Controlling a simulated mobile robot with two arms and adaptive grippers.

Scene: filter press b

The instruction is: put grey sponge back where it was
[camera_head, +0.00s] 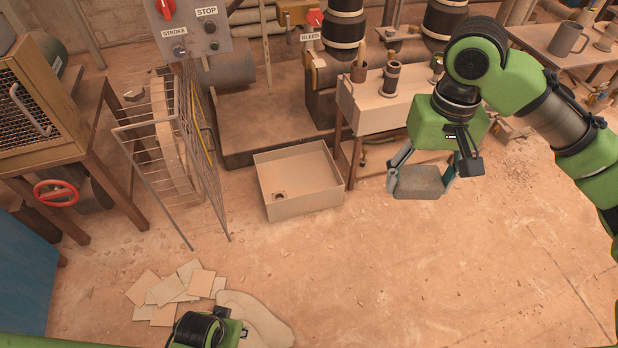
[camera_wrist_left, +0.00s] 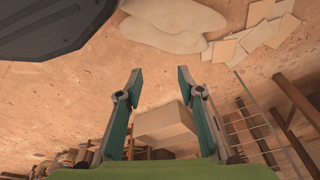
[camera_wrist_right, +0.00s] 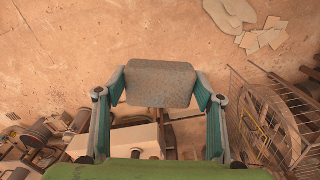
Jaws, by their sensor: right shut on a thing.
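The grey sponge (camera_head: 419,181) is a rounded rectangular block in the head view. My right gripper (camera_head: 420,178) is shut on it, one finger at each side, and holds it above the floor in front of the cream bench. In the right wrist view the sponge (camera_wrist_right: 161,84) spans the gap between the two fingertips. My left gripper (camera_wrist_left: 157,76) is open and empty in the left wrist view, its fingers spread over the floor. Only part of my left arm shows at the bottom of the head view.
A beige open bin (camera_head: 310,212) stands on the floor left of the sponge. A cream bench (camera_head: 372,111) with small fittings is behind it. A wire guard (camera_head: 165,170) stands left of the bin. Loose square sheets (camera_head: 202,282) lie at the lower left.

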